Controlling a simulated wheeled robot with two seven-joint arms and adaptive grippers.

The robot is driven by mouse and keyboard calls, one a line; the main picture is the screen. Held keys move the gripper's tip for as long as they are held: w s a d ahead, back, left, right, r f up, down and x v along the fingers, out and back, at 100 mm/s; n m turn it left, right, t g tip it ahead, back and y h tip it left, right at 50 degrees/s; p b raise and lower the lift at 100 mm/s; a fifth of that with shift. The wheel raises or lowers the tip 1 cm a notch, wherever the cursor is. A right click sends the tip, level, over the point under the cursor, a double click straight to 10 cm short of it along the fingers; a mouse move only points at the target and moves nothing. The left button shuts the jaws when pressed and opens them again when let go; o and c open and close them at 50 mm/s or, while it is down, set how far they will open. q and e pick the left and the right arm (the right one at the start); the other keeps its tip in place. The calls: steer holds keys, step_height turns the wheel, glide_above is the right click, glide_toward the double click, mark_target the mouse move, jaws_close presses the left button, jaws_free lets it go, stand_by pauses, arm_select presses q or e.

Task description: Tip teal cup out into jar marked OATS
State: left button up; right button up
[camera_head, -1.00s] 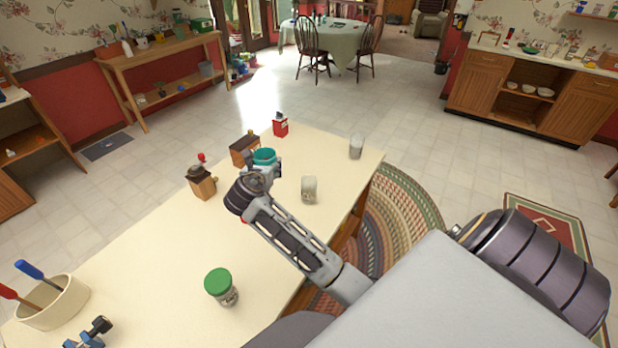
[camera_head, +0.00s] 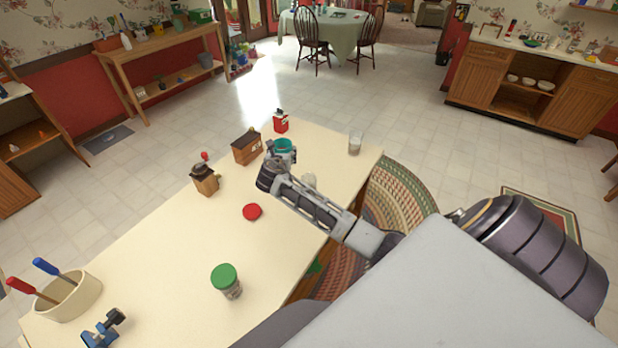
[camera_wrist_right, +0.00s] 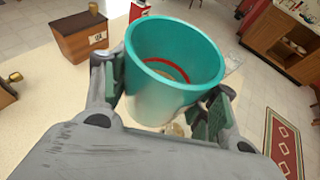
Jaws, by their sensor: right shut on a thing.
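The teal cup (camera_head: 283,146) is held by my right gripper (camera_head: 281,156), with its mouth facing up, above the far part of the table. In the right wrist view the cup (camera_wrist_right: 172,62) sits between the fingers; a reddish ring shows inside, but I cannot tell its contents well. A pale open jar (camera_head: 309,180) stands just right of the gripper, partly hidden by my right arm. In the wrist view a bit of glass (camera_wrist_right: 175,130) shows below the cup. Another jar (camera_head: 231,291) has a green lid. No OATS label is readable. My left gripper is out of view.
A red lid (camera_head: 252,212) lies on the table (camera_head: 170,262). A wooden box (camera_head: 246,148), a grinder (camera_head: 205,180), a red tin (camera_head: 281,121) and a clear glass (camera_head: 355,144) stand around the gripper. A utensil crock (camera_head: 76,300) and a blue clamp (camera_head: 103,328) are front left.

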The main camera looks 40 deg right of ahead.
step_height(320, 180, down, 7)
steer(key=shift+d, duration=0.25)
steer(key=shift+w, duration=0.1)
steer(key=shift+f, duration=0.2)
stand_by(0.4)
step_height(320, 180, down, 6)
stand_by(1.2)
steer(key=shift+f, duration=0.15)
steer(key=m, duration=0.1)
steer(key=d+m+y, duration=0.1)
steer(key=d+r+b, duration=0.1)
steer(key=shift+s+d+r+m+t+y, duration=0.1)
steer(key=shift+s+m+t+y, duration=0.2)
steer(key=shift+m+t+y, duration=0.1)
